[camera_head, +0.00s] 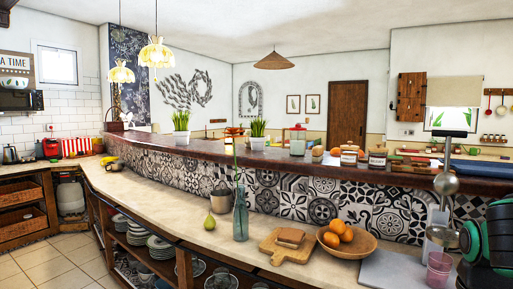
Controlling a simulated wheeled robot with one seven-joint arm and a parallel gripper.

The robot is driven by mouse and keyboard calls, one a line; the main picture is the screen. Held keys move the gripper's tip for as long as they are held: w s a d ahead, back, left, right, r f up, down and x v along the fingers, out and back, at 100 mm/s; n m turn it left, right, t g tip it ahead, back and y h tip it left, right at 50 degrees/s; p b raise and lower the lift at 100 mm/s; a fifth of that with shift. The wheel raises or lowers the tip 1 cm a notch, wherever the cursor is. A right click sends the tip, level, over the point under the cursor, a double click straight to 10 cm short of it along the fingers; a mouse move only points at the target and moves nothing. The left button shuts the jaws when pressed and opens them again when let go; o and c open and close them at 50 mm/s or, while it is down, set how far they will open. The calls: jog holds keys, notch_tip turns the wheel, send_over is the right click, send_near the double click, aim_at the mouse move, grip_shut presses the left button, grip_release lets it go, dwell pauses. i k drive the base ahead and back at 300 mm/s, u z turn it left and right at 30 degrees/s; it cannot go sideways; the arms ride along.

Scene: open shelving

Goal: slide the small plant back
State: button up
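Several plants show, and I cannot tell for certain which one is the small plant. A green grassy plant in a white pot (258,137) stands on the dark raised ledge, near its middle. A larger similar plant (181,130) stands farther left on the ledge. A small grey pot (220,200) stands on the lower counter against the patterned tiles; what grows in it is hard to make out. A glass bottle (240,215) with a thin green stem stands right of it. A black and teal part of my arm shows at the right edge. My gripper is not in view.
On the counter are a pear (209,222), a cutting board (286,247), a wooden bowl (346,243) of oranges and a pink cup (438,270). Jars (349,155) line the ledge. The counter's left stretch is mostly clear.

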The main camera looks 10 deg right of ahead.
aim_at(258, 140)
jog(key=i, duration=0.95)
jog(key=z, duration=3.85)
jog(key=i, duration=0.65)
jog(key=z, duration=0.15)
